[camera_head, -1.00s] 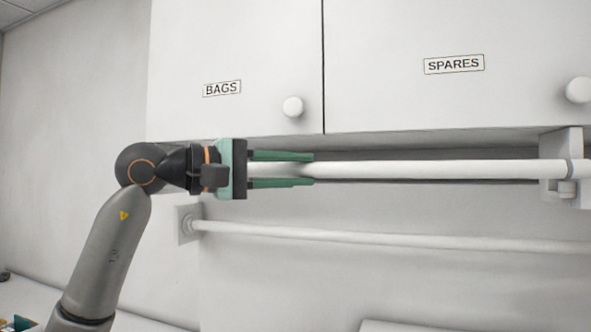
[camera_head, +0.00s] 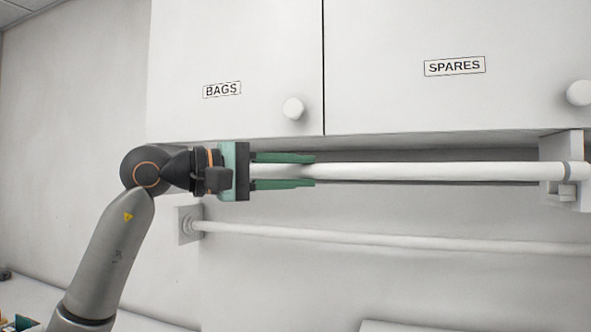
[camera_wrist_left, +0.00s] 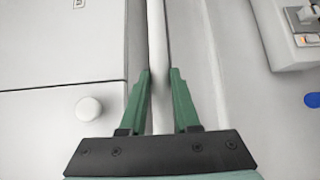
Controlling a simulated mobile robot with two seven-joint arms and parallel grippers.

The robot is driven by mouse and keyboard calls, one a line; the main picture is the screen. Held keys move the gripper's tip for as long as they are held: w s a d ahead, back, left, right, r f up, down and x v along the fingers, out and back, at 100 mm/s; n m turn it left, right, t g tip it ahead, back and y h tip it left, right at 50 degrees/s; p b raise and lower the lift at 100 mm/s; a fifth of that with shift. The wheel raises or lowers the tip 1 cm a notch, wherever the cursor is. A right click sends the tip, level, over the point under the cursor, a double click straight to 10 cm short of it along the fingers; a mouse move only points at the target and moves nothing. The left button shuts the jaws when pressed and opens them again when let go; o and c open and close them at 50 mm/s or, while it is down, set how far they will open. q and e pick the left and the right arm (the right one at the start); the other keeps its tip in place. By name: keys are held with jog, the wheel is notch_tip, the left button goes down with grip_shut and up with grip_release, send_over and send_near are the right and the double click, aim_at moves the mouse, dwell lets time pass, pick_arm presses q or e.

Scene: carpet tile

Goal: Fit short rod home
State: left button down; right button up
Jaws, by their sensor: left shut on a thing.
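My left gripper (camera_head: 313,171) is shut on the left end of a white rod (camera_head: 430,172), which runs level under the cabinets. The rod's right end, with a grey band near it, is at a pale bracket (camera_head: 562,150) by the right edge. I cannot tell how it sits there. In the left wrist view the rod (camera_wrist_left: 156,50) runs away between the green fingers (camera_wrist_left: 160,98). The rod's left tip is hidden by the gripper. My right gripper is not in view.
A second white rail (camera_head: 380,239) runs lower along the wall from a square wall plate (camera_head: 188,224). White cabinets labelled BAGS (camera_head: 222,89) and SPARES (camera_head: 454,66), with round knobs, hang close above the held rod. The wall below the rail looks clear.

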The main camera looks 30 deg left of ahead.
pick_arm(q)
jog(key=shift+w+a+p, duration=0.15)
jog(key=shift+w+p, duration=0.15)
jog(key=shift+w, duration=0.35)
jog(key=shift+w, duration=0.25)
jog(key=shift+w+a+p, duration=0.2)
jog(key=shift+w+p, duration=0.1)
jog(key=shift+w, duration=0.35)
jog(key=shift+w+a+p, duration=0.15)
jog(key=shift+w+p, duration=0.15)
jog(key=shift+w, duration=0.35)
jog(key=shift+f, duration=0.2)
dwell(0.7)
jog(key=shift+f+b, duration=0.7)
jog(key=shift+c, duration=0.4)
grip_release()
dwell(0.3)
